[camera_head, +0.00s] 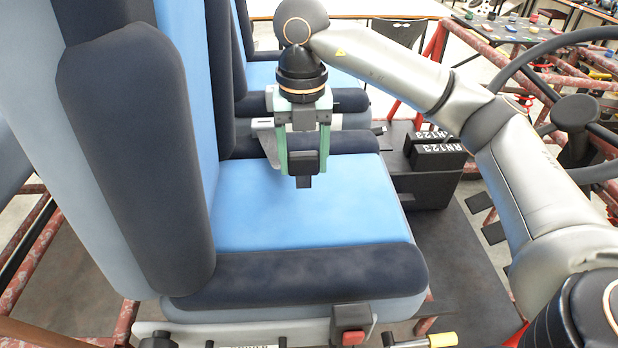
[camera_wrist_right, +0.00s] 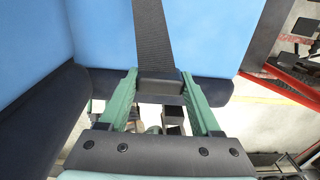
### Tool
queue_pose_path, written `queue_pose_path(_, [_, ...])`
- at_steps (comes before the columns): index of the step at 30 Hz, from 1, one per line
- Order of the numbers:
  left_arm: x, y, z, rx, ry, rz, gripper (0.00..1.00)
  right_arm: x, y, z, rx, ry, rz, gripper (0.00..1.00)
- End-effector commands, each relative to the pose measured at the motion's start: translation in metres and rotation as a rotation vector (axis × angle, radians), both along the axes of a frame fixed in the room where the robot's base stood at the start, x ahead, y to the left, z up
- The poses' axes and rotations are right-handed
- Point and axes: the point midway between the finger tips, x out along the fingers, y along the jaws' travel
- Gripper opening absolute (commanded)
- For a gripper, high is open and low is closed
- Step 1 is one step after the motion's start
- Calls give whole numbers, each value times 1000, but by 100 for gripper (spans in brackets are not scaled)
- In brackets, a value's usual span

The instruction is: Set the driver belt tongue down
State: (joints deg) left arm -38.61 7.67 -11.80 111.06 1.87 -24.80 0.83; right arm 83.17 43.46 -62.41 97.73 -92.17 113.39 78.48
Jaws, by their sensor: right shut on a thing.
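My right gripper (camera_head: 303,165) comes down over the near blue seat cushion (camera_head: 300,215), its green fingers pointing down. It is shut on the black belt tongue (camera_head: 304,160). In the right wrist view the tongue (camera_wrist_right: 158,82) sits between the green fingertips, with the dark belt strap (camera_wrist_right: 154,35) running from it toward the top edge. The tongue appears to be above the cushion; the exact gap cannot be told. My left gripper is in neither view.
The dark-edged seat backrest (camera_head: 140,150) stands close at the left. A buckle with a red button (camera_head: 352,322) is at the seat's near edge, with a yellow-handled tool (camera_head: 440,340) beside it. Black boxes (camera_head: 435,155) and a steering wheel (camera_head: 560,45) are at the right.

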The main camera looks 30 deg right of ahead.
Motion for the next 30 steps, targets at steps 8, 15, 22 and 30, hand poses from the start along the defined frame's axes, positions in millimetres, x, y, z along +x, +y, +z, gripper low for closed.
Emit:
queue_pose_path(8, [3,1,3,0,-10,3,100,23,-24,-43,1,0,0,6])
queue_pose_path(15, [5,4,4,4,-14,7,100,32,-34,-63,0,4,2,6])
queue_pose_path(22, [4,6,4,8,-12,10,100,31,-33,-87,0,1,2,6])
queue_pose_path(30, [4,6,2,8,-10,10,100,31,-33,-89,1,0,2,6])
